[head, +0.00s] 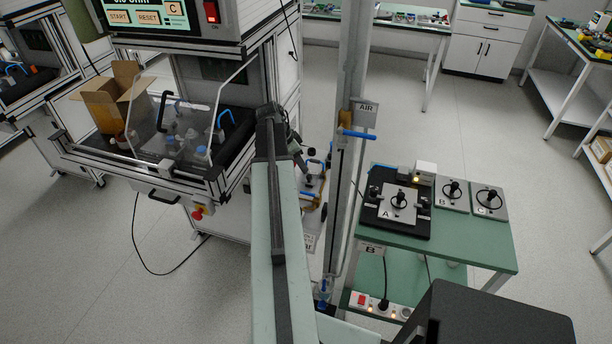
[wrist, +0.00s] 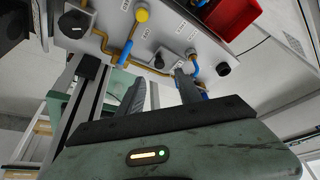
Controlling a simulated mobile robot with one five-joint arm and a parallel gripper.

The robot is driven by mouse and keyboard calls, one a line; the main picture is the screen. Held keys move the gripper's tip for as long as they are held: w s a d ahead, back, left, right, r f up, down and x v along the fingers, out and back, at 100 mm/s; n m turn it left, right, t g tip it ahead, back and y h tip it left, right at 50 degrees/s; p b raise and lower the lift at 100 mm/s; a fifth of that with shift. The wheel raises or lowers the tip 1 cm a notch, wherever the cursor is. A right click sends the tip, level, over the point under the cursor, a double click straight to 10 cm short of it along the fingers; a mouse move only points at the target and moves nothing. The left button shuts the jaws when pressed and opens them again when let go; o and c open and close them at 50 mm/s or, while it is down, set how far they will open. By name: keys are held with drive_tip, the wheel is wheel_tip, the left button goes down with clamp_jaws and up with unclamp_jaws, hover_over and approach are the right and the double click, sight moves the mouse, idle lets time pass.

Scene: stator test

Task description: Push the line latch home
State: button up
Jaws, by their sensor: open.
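No part is clearly readable as the line latch. The same panel seems to show in the head view with blue parts (head: 313,182), largely hidden behind my arm and a post. My gripper (wrist: 161,78) is open and empty, its two dark fingers pointing at the panel's lower edge. Whether a finger touches the right-hand blue fitting cannot be told.
A metal post with an AIR sign (head: 366,108) and a blue handle (head: 357,134) stands right of my arm. A green table (head: 470,236) holds a black fixture and plates. A test bench (head: 150,170) stands left. A red bin (wrist: 228,15) sits beside the panel.

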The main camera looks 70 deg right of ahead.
sight(308, 177)
drive_tip(key=b+x, duration=0.7)
drive_tip(key=x, duration=0.1)
drive_tip(key=shift+r, duration=0.1)
clamp_jaws()
idle(1.2)
